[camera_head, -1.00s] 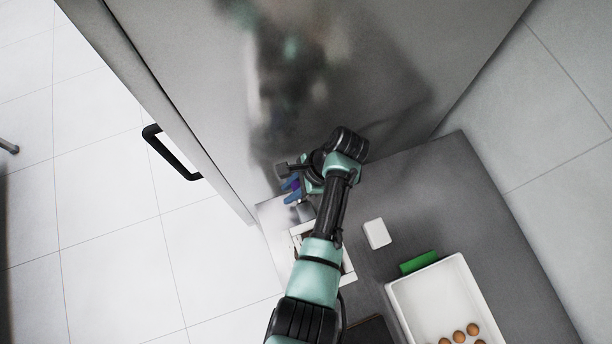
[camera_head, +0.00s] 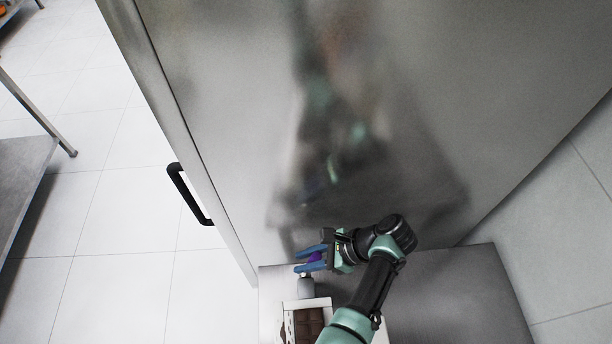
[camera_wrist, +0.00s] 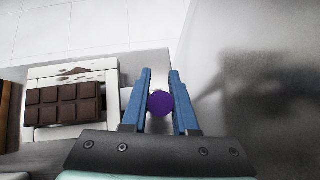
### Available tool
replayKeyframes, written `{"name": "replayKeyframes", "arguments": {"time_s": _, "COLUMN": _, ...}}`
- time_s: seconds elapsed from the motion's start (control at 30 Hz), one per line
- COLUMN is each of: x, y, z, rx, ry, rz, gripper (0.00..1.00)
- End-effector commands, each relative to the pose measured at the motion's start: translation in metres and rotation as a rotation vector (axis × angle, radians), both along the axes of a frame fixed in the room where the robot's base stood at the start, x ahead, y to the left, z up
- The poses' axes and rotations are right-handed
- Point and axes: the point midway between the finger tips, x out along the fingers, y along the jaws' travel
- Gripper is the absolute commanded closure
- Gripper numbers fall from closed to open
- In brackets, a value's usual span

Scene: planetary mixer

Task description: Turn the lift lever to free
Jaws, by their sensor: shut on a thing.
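My gripper (camera_head: 300,259) has two blue fingers and is shut on a round purple thing (camera_head: 315,258), low beside the steel cabinet. In the wrist view, the purple thing (camera_wrist: 160,103) sits between the fingers (camera_wrist: 160,75), near their middle, with the tips reaching past it. A pale grey, rounded thing (camera_head: 306,287) stands just below the fingers in the head view. I cannot tell if it is joined to the purple thing. I see no mixer and no part that I can clearly tell is the lift lever.
A tall steel cabinet (camera_head: 240,100) with a black handle (camera_head: 188,195) rises close to my gripper. A chocolate bar (camera_wrist: 65,103) lies in a white, brown-stained frame or tray (camera_wrist: 112,72) beside the gripper. A grey table (camera_head: 20,170) stands at the left. The tiled floor between is open.

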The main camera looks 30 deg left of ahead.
Motion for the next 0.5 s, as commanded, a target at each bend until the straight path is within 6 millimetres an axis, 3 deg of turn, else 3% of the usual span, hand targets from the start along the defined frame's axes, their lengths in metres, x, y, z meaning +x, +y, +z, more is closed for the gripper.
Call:
{"name": "replayKeyframes", "arguments": {"time_s": 0.07, "x": 0.0004, "y": -0.0014, "z": -0.0009, "rx": -0.002, "ry": 0.001, "rz": -0.006, "gripper": 1.0}}
{"name": "replayKeyframes", "arguments": {"time_s": 0.1, "x": 0.0004, "y": -0.0015, "z": -0.001, "rx": -0.002, "ry": 0.001, "rz": -0.006, "gripper": 0.65}}
{"name": "replayKeyframes", "arguments": {"time_s": 0.23, "x": 0.0003, "y": -0.0011, "z": -0.0008, "rx": -0.001, "ry": 0.0, "rz": -0.005, "gripper": 0.43}}
{"name": "replayKeyframes", "arguments": {"time_s": 0.5, "x": 0.0002, "y": -0.0006, "z": -0.0003, "rx": -0.001, "ry": 0.0, "rz": -0.003, "gripper": 0.43}}
